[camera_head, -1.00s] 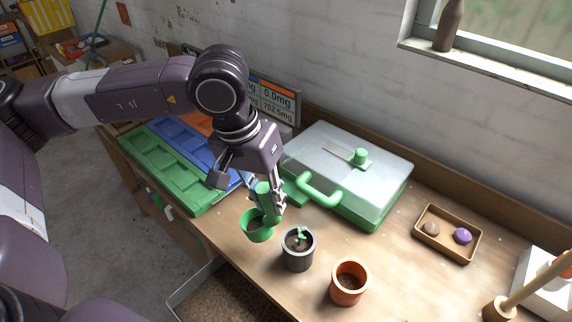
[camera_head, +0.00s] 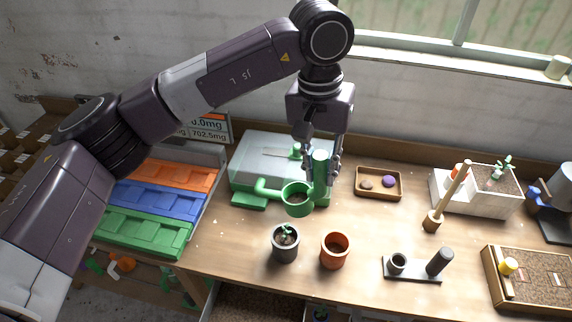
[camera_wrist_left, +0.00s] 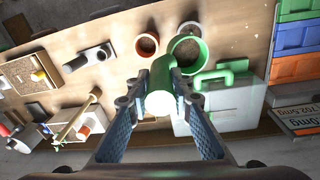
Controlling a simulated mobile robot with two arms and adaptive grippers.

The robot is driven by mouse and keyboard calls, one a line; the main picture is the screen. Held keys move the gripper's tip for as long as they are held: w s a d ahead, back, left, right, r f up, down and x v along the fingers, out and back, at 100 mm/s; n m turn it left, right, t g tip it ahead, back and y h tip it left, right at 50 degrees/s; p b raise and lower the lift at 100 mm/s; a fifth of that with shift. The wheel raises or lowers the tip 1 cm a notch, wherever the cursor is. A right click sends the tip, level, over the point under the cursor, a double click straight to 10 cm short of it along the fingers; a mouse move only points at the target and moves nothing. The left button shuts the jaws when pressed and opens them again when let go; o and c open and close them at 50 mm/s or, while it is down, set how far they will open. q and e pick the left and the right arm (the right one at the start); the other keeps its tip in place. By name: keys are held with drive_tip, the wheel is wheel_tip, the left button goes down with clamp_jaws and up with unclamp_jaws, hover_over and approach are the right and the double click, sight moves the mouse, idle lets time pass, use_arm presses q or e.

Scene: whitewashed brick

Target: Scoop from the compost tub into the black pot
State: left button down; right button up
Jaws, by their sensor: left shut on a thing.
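My left gripper (camera_head: 322,160) is shut on the upright handle of a green scoop (camera_head: 297,198). The scoop's round cup is held above the bench, behind the black pot in the head view; its inside looks brownish, but how full it is I cannot tell. The left wrist view shows the gripper (camera_wrist_left: 160,90) around the handle and the scoop's green rim (camera_wrist_left: 200,42). The black pot (camera_head: 285,245) stands upright with dark soil and a small seedling. Brown compost-like material (camera_head: 262,303) shows in a bin below the bench's front edge, partly cut off. My right gripper is out of view.
A terracotta pot (camera_head: 335,251) stands right of the black pot. A lidded clear-and-green box (camera_head: 262,160) is close behind the scoop. Coloured trays (camera_head: 155,202) lie left. A small wooden tray (camera_head: 379,183), a wooden-handled tool (camera_head: 446,198) and a dark stand (camera_head: 413,270) are right.

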sight(306, 195)
use_arm(q)
drive_tip(key=shift+s+d, duration=0.2)
drive_tip(key=shift+s, duration=0.05)
drive_tip(key=shift+f+b, duration=0.25)
drive_tip(key=shift+b, duration=0.05)
drive_tip(key=a+f+h+b, duration=0.1)
drive_tip(key=f+b, duration=0.1)
drive_tip(key=a+f+h+b, duration=0.1)
drive_tip(key=f+b, duration=0.1)
drive_tip(key=a+f+h+b, duration=0.1)
drive_tip(key=f+h+b, duration=0.1)
drive_tip(key=f, duration=0.1)
drive_tip(key=shift+w+f+g+b, duration=0.1)
drive_tip(key=shift+w+g+b, duration=0.25)
drive_tip(key=shift+g+b, duration=0.05)
drive_tip(key=shift+d+r, duration=0.1)
drive_tip(key=shift+r, duration=0.25)
drive_tip(key=shift+f, duration=0.3)
drive_tip(key=shift+s+f+b, duration=0.1)
drive_tip(key=shift+f+b, duration=0.05)
drive_tip(key=shift+b, duration=0.45)
